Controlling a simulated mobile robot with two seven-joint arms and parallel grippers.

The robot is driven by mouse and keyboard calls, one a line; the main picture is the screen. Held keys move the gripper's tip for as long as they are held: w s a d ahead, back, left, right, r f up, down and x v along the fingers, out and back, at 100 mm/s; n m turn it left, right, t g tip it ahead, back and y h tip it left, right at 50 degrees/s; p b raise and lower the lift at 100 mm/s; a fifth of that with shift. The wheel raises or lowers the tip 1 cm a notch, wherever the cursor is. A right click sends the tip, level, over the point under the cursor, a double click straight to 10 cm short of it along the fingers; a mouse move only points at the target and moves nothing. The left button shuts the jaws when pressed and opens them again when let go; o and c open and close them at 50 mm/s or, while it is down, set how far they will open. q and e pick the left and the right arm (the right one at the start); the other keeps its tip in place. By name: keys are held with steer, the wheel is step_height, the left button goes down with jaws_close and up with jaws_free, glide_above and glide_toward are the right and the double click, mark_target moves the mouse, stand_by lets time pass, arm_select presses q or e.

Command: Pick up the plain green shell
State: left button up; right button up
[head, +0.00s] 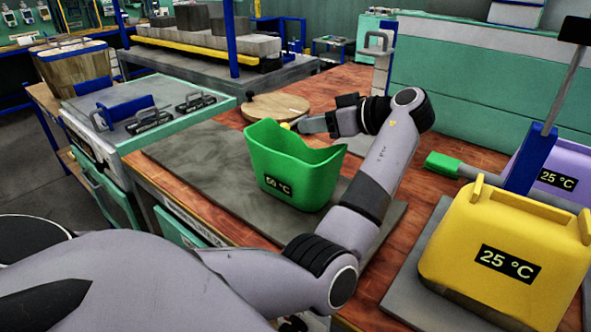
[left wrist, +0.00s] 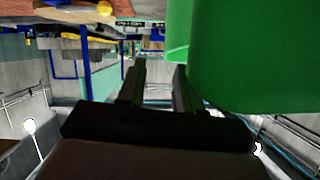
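A green shell (head: 290,165) with an open, uneven top rim stands on a dark grey mat on the wooden bench. It bears a black temperature label on its front. In the left wrist view the two fingers (left wrist: 158,75) are apart with nothing visibly clasped. The green shell (left wrist: 250,55) fills the upper right there, its edge close to the right fingertip. I cannot tell whether they touch. My right gripper is not in view.
A yellow shell (head: 500,250) labelled 25 °C stands on a grey plate at the right, with a purple shell (head: 555,170) behind it. A round wooden board (head: 275,107) lies behind the green shell. The grey mat (head: 195,165) is clear left of it.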

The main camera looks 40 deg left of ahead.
arm_select(q)
steer(key=x, duration=0.4)
steer(key=shift+d+f, duration=0.15)
steer(key=shift+w, duration=0.1)
jaws_close()
